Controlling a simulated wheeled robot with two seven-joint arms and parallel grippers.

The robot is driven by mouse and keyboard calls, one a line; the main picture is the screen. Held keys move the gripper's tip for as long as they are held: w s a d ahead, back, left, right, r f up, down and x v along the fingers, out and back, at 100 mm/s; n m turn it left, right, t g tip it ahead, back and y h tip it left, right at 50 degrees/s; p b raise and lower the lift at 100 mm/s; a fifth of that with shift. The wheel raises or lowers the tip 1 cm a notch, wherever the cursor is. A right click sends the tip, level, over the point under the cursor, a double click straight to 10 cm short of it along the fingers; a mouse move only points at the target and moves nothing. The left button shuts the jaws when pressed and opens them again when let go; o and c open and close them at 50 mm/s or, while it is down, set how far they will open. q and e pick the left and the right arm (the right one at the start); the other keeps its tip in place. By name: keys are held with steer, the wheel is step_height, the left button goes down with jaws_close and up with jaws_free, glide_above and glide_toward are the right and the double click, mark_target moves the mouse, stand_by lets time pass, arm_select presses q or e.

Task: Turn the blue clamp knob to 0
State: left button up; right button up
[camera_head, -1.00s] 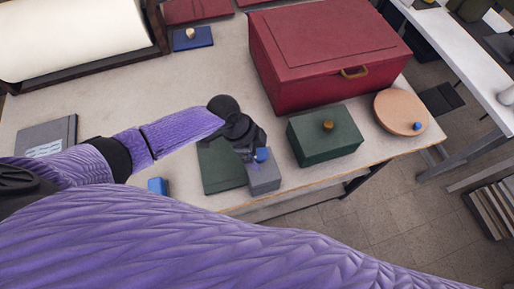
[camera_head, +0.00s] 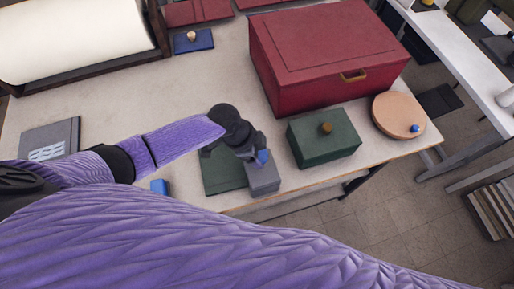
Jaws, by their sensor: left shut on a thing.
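The blue clamp knob (camera_head: 262,157) sits on a small grey block (camera_head: 264,181) at the front edge of the table. The block adjoins a dark green board (camera_head: 222,180). My left gripper (camera_head: 256,158) reaches in from the left and is shut on the blue knob. Its black wrist hides part of the knob, and any marks or numbers on it are too small to read. My right gripper is not in view.
A green box with a brass knob (camera_head: 324,143) stands close to the right of the clamp. A large red box (camera_head: 325,62) is behind it.

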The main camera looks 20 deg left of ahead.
arm_select(q)
steer(key=n+p, duration=0.1)
steer(key=n, duration=0.1)
steer(key=n+t+p, duration=0.1)
steer(key=n+p, duration=0.1)
steer(key=shift+s+d+r+y+p, duration=0.1)
steer(key=shift+r+y+p, duration=0.1)
steer(key=shift+y+p, duration=0.15)
steer(key=shift+f+n+t+y+p, duration=0.1)
steer(key=shift+n+t+y+p, duration=0.25)
steer(key=shift+n+p, duration=0.35)
steer(key=shift+f+n+t+y+p, duration=0.1)
steer(key=shift+n+t+y+p, duration=0.2)
steer(key=shift+n, duration=1)
steer(key=o, duration=1.2)
steer(key=p+v, duration=0.4)
steer(key=v, duration=0.6)
steer(key=shift+s+f, duration=0.1)
